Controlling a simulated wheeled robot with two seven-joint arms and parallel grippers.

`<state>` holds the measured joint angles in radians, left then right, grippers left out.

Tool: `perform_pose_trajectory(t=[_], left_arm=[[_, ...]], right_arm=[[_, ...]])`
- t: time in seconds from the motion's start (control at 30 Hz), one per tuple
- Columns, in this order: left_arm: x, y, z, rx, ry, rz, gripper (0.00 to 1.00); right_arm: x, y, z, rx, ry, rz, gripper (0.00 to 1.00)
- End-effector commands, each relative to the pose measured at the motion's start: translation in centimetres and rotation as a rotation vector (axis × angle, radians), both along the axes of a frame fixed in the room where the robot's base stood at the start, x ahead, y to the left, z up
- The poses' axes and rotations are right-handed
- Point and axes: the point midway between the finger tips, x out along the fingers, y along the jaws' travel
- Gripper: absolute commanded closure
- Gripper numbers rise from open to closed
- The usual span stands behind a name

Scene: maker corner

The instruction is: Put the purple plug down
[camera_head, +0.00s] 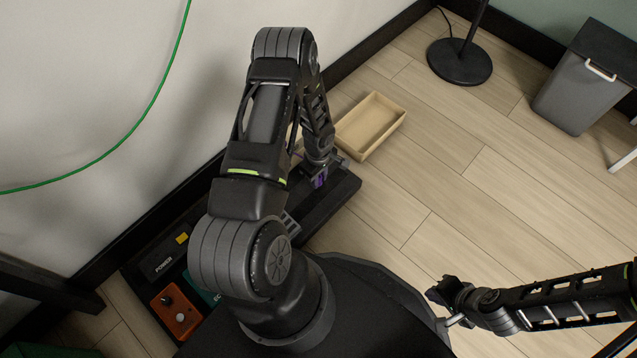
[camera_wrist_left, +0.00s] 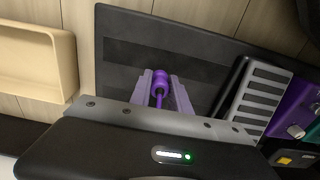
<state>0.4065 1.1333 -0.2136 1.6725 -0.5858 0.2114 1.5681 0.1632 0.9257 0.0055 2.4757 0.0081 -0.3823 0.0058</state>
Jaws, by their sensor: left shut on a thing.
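The purple plug (camera_head: 320,181) is between the fingers of my left gripper (camera_head: 324,172), over the far end of the dark board (camera_head: 330,204). In the left wrist view the plug (camera_wrist_left: 158,86) shows with a rounded purple body and a thin stem, and my left gripper's fingers (camera_wrist_left: 160,94) are shut on it. The dark board (camera_wrist_left: 190,48) lies behind it. I cannot tell whether the plug touches the board. My right gripper (camera_head: 444,290) is at the lower right, away from the board; its jaw opening is unclear.
A beige tray (camera_head: 371,126) lies beside the board's far end. The board also carries a black POWER box (camera_head: 163,258), an orange box (camera_head: 176,312) and a teal box (camera_head: 203,286). A purple box (camera_wrist_left: 292,112) shows in the left wrist view.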

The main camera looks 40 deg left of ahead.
Motion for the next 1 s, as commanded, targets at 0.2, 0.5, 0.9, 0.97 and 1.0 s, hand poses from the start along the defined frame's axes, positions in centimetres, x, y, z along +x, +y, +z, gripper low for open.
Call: perform_pose_trajectory(t=[0.2,0.5,0.9,0.97,1.0], left_arm=[[-0.1,0.0,-3.3,-0.001,0.001,0.000,1.00],[0.0,0.0,-3.4,-0.001,0.000,0.001,1.00],[-0.1,0.0,-4.6,0.000,0.001,0.001,1.00],[-0.1,0.0,-4.7,0.000,0.001,0.001,1.00],[-0.1,0.0,-4.7,0.000,0.001,0.001,1.00]], right_arm=[[0.2,0.0,-1.7,-0.001,-0.005,-0.003,1.00],[0.3,0.0,-1.6,-0.001,-0.007,-0.004,1.00],[0.4,0.1,-2.8,-0.002,-0.011,-0.006,1.00],[0.5,0.1,-3.0,-0.002,-0.012,-0.007,1.00],[0.5,0.1,-3.0,-0.002,-0.012,-0.007,1.00]])
